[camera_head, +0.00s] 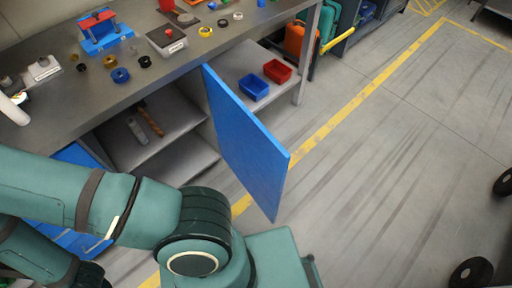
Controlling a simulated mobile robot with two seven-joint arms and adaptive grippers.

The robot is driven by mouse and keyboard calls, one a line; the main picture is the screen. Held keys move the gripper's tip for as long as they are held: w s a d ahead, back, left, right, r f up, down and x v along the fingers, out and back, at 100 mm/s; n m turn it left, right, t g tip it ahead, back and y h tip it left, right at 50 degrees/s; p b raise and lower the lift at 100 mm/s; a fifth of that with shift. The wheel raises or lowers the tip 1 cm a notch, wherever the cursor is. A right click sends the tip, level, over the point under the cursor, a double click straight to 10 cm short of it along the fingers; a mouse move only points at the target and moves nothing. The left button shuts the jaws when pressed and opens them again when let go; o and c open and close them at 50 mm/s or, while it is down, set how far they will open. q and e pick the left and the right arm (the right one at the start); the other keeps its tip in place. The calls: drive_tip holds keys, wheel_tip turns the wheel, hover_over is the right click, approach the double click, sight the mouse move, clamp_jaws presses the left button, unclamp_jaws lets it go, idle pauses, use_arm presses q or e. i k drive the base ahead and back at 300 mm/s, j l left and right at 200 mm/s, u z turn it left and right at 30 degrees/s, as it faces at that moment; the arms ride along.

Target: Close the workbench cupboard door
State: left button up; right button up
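The workbench (130,92) stands at the upper left with its cupboard open below the top. The blue cupboard door (245,145) is swung wide open and sticks out from the bench into the room. Inside the cupboard (150,150) I see shelves with a hammer-like tool (150,120) and a grey item. A second blue panel (75,155) shows at the lower left, partly hidden by my green arm. My arm links fill the lower left, apart from the door in the picture. Neither gripper can be seen.
Red (277,70) and blue (253,87) bins sit on a lower shelf right of the door. Rings, a blue-and-red fixture (103,30) and small parts lie on the benchtop. Open grey floor with yellow lines (365,95) lies to the right. Black wheels (470,272) show at the lower right.

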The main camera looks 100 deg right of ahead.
sight(259, 162)
drive_tip(key=k+u, duration=0.3)
drive_tip(key=k, duration=0.15)
drive_tip(key=k+u, duration=0.7)
drive_tip(key=k, duration=0.15)
drive_tip(key=k+j+u, duration=0.1)
drive_tip(key=k+u, duration=0.3)
drive_tip(key=k+z, duration=0.1)
drive_tip(key=k, duration=0.3)
drive_tip(key=k+l+z, duration=0.1)
drive_tip(key=k, duration=0.25)
drive_tip(key=z, duration=2.25)
drive_tip(key=l+u, duration=0.1)
drive_tip(key=l, duration=0.35)
drive_tip(key=k+l+u, duration=0.15)
drive_tip(key=l, duration=0.3)
drive_tip(key=k+l+u, duration=0.1)
drive_tip(key=l, duration=0.3)
